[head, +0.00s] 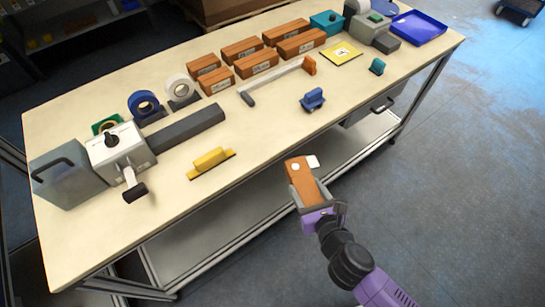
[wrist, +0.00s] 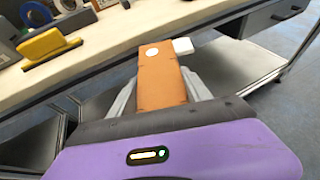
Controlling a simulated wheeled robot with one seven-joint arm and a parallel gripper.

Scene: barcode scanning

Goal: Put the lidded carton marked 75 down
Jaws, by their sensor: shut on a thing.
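My gripper (head: 306,192) is shut on a brown carton (head: 299,170), with one finger along each side. The carton has a white round spot on top and a white piece (head: 313,161) sticking out at its far right corner. It also shows in the wrist view (wrist: 161,80), with the white piece at its far end. No number can be read on it. In the head view the carton is just off the front edge of the table (head: 262,165), apart from the tabletop. Its underside is hidden.
Several brown cartons with white labels stand in rows at the back, one being this box (head: 257,65). A yellow block (head: 209,161), a blue stamp-like piece (head: 313,99) and a long bar (head: 272,83) lie nearer. Bare tabletop lies between the yellow and blue pieces.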

